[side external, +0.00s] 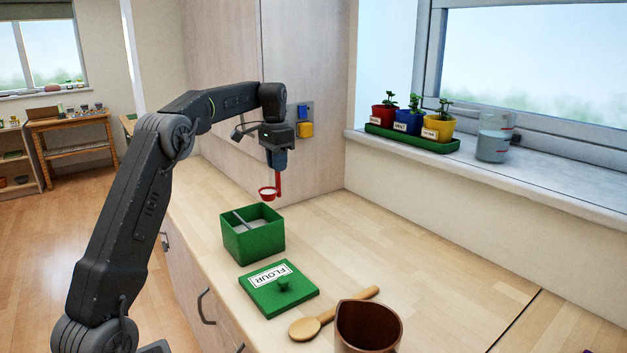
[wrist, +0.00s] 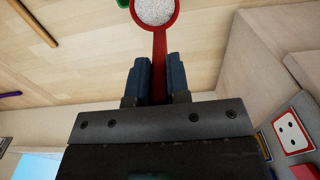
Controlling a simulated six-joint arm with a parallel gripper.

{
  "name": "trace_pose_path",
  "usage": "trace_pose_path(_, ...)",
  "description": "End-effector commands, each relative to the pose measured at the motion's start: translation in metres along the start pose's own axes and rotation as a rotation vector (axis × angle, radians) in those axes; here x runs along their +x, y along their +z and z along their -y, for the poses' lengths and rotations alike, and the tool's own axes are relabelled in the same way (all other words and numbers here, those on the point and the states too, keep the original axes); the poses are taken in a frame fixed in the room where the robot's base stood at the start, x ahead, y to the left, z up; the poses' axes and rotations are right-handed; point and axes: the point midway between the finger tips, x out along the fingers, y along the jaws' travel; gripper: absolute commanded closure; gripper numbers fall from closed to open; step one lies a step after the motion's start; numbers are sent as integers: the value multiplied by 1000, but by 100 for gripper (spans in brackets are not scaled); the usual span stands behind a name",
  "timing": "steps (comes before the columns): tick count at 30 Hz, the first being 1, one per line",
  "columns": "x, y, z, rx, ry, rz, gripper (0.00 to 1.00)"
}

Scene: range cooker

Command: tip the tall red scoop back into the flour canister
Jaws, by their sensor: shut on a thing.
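My gripper (side external: 278,163) is shut on the handle of the red scoop (side external: 267,194), which hangs below it with its bowl facing up. In the wrist view the scoop's red handle (wrist: 160,62) runs between the two fingers (wrist: 159,80). White flour (wrist: 155,11) fills the bowl. The open green flour canister (side external: 254,242) stands on the worktop just below and slightly left of the scoop. A grey bar crosses its mouth and pale contents show inside. The green lid (side external: 278,289) labelled FLOUR lies on the worktop in front of the canister.
A wooden spoon (side external: 333,314) and a brown jug (side external: 367,327) are at the front of the worktop. Potted plants in a green tray (side external: 412,137) and a glass jug (side external: 495,137) stand on the windowsill. The worktop right of the canister is clear.

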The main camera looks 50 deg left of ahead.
Motion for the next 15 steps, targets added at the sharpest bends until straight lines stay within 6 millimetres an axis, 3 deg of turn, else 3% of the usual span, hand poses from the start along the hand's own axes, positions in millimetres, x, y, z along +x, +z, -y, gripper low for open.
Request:
trace_pose_path(1, -5, 12, 20, -8, -2, -4, 100)
trace_pose_path(6, -15, 40, 59, -4, -2, -7, 100)
trace_pose_path(10, -19, 51, 73, 0, -3, -8, 100)
trace_pose_path(15, -19, 54, 73, 3, -18, -8, 100)
